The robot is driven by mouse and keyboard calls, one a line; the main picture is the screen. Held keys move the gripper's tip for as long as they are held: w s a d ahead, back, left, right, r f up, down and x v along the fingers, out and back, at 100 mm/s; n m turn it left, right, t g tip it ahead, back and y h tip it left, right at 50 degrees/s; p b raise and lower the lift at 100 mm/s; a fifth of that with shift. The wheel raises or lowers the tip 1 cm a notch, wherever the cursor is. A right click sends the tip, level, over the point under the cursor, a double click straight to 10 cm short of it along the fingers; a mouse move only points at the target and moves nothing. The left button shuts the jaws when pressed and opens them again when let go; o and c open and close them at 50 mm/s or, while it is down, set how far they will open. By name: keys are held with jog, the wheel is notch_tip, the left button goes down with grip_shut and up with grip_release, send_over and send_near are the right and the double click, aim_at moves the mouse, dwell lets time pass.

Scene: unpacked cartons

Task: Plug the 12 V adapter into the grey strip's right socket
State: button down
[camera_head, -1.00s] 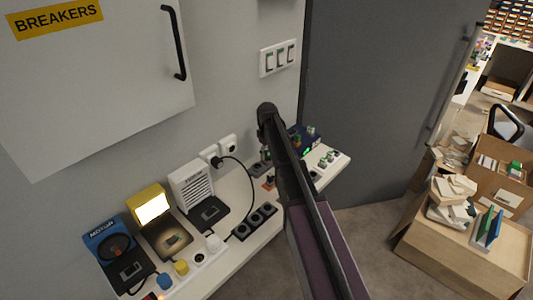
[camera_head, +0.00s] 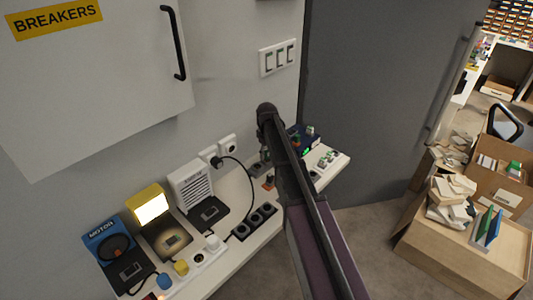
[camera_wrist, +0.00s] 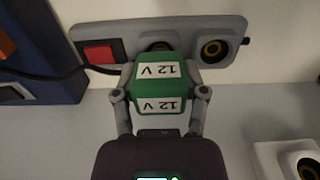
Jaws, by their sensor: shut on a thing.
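The green 12 V adapter (camera_wrist: 165,88) is in my gripper (camera_wrist: 161,78) in the wrist view, its "12 V" labels upside down. The grey fingers are shut on its two sides. The grey strip (camera_wrist: 128,33) lies just beyond, with a red switch (camera_wrist: 99,52) at its left. The strip's socket at picture right (camera_wrist: 212,48) is uncovered and empty. The socket beside it (camera_wrist: 157,45) is partly hidden behind the adapter. I cannot tell whether the adapter touches the strip. In the head view my arm hides the gripper and adapter.
A blue box (camera_wrist: 40,45) stands left of the strip in the wrist view, with a dark cable (camera_wrist: 70,72) near it. A white socket (camera_wrist: 290,160) is at lower right. In the head view, a black socket block (camera_head: 254,222) and several devices crowd the shelf left of my arm.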

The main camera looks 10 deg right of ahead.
jog(key=shift+f+b, duration=0.65)
dwell(1.5)
jog(key=shift+c, duration=0.3)
grip_release()
jog(key=shift+r, duration=0.2)
